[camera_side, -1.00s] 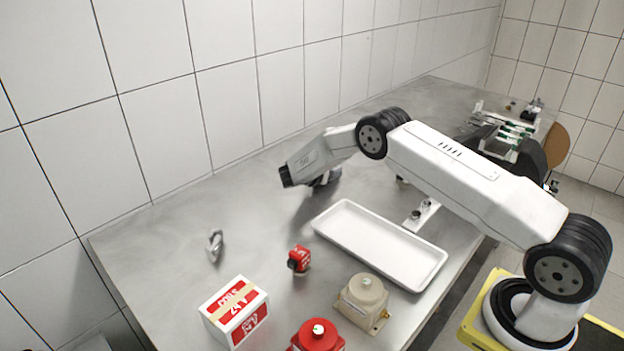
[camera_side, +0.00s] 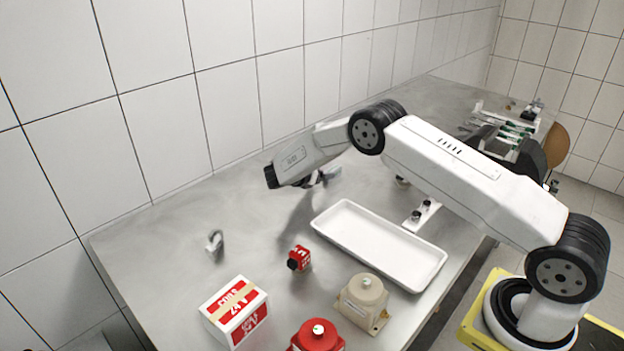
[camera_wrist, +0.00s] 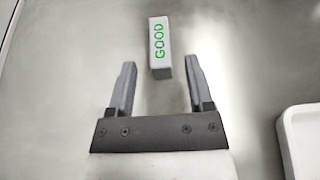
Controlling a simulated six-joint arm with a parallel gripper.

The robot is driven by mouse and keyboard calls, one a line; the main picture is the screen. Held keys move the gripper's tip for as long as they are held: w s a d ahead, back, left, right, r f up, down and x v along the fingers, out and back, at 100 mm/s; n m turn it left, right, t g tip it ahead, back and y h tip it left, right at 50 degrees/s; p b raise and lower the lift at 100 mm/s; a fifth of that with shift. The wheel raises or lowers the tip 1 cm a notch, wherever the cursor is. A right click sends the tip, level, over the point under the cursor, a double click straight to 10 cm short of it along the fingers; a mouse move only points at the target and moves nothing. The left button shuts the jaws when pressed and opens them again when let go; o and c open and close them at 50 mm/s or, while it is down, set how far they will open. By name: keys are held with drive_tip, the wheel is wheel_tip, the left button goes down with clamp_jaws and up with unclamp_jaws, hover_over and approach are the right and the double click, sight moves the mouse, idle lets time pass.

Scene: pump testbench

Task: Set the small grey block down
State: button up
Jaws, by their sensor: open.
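The small grey block (camera_wrist: 160,42), with green "GOOD" lettering on its upper face, lies on the metal table in the wrist view. It also shows in the side view (camera_side: 332,173), just right of my gripper (camera_side: 314,180). In the wrist view my gripper (camera_wrist: 160,64) is open, its two dark fingers spread apart. The block's near end appears between the fingertips with a gap on both sides, and most of it extends beyond them. Neither finger touches it.
A white tray (camera_side: 334,222) lies in front of the arm; its edge shows in the wrist view (camera_wrist: 286,140). A small red part (camera_side: 300,258), a red-white box (camera_side: 235,312), a beige housing (camera_side: 363,300), a red housing (camera_side: 316,338) and a metal shackle (camera_side: 215,242) stand nearer. The table's left is mostly clear.

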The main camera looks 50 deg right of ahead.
drive_tip(key=shift+v, duration=3.5)
drive_tip(key=shift+s+a+r+m+y, duration=0.1)
drive_tip(key=shift+s+r+m+y, duration=0.15)
drive_tip(key=shift+s+y, duration=0.2)
drive_tip(key=s+a+r+m+t+y, duration=0.1)
drive_tip(key=s+a+m+y, duration=0.2)
drive_tip(key=s, duration=0.6)
drive_tip(key=s+a+r+m+y, duration=0.2)
drive_tip(key=s+a+m+y, duration=0.2)
drive_tip(key=s+m, duration=0.4)
drive_tip(key=s+a+r+m+t+y, duration=0.1)
drive_tip(key=s+m+y, duration=0.4)
drive_tip(key=s, duration=0.6)
drive_tip(key=a+r+m, duration=0.1)
drive_tip(key=a, duration=0.1)
drive_tip(key=shift+s+a+r+t, duration=0.25)
drive_tip(key=shift+a+t, duration=0.05)
